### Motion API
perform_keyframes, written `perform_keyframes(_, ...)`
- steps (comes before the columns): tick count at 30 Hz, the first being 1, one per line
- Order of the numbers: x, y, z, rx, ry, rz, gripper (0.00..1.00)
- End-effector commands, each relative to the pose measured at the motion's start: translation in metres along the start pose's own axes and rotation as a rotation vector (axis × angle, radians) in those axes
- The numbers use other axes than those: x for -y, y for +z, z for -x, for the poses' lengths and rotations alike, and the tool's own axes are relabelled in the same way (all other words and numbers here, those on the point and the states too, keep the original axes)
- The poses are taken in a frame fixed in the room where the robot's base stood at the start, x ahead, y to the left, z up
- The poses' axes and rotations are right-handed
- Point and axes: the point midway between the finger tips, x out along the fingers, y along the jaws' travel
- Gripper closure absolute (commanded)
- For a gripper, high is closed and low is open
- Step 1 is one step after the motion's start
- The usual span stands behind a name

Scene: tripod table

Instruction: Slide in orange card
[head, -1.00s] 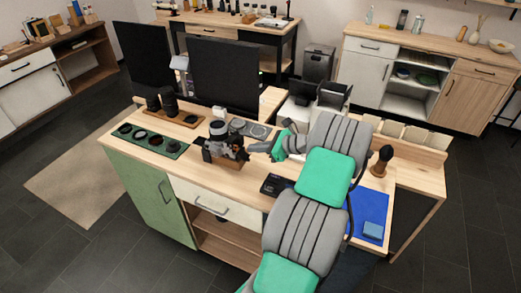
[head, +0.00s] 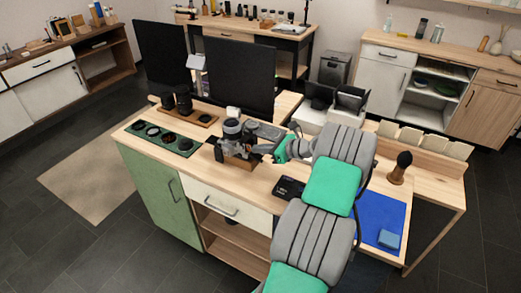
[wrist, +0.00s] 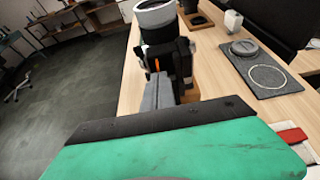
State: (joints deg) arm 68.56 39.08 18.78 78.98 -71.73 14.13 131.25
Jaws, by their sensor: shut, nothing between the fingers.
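A black and silver camera (head: 234,138) stands on a wooden block on the desk. In the wrist view the camera (wrist: 178,58) is straight ahead, its grey-ringed lens pointing up. A thin sliver of the orange card (wrist: 157,65) shows at the camera's near side, by a dark slot; most of the card is hidden. My gripper (wrist: 158,84) is shut and empty, its grey fingertips right at the sliver. I cannot tell whether they touch it. In the head view my gripper (head: 262,149) reaches the camera from the right.
A grey mat (wrist: 262,68) with round parts lies right of the camera in the wrist view. In the head view a green lens tray (head: 165,137) is left, monitors stand behind, and a dark device (head: 289,188) and blue mat (head: 381,217) lie near my arm.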

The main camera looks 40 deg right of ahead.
Motion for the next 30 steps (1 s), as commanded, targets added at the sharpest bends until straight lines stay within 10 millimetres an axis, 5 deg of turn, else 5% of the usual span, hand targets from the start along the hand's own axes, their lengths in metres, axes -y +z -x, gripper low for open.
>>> perform_keyframes(22,0.000,0.002,-0.007,-0.001,0.001,0.000,1.00)
perform_keyframes(30,0.000,-0.002,0.010,0.000,0.000,-0.003,1.00)
